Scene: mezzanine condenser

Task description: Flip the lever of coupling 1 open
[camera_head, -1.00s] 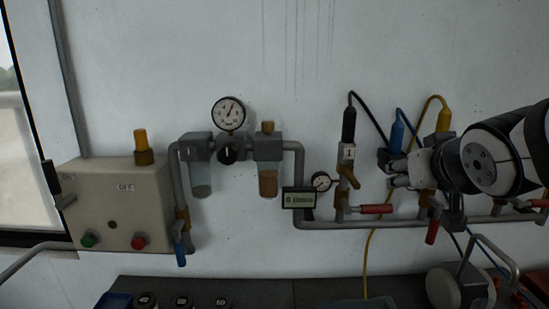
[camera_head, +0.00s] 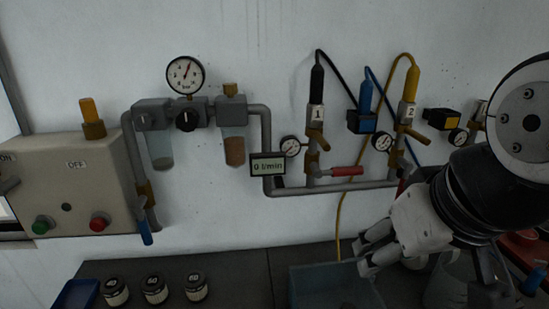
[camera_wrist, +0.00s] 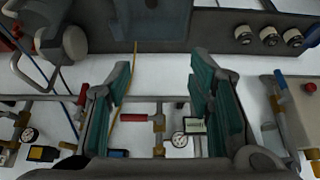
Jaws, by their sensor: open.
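Coupling 1 (camera_head: 317,116), with a white tag "1", stands upright on the wall pipe, with a black hose plugged in at its top. Its brass lever (camera_head: 323,142) sticks out to the lower right, below the tag. My gripper (camera_head: 366,252) is below and right of coupling 1, in front of the wall and above a grey-blue bin, apart from the coupling. In the wrist view my gripper (camera_wrist: 165,85) shows two teal-padded fingers wide apart with nothing between them. Coupling 1's lever cannot be made out clearly in the wrist view.
A red-handled valve (camera_head: 347,171) sits just below coupling 1, beside a small gauge (camera_head: 291,146) and the "0 l/min" display (camera_head: 268,165). Coupling 2 (camera_head: 408,110) stands to the right. The grey-blue bin (camera_head: 325,286) and several jars stand on the bench below.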

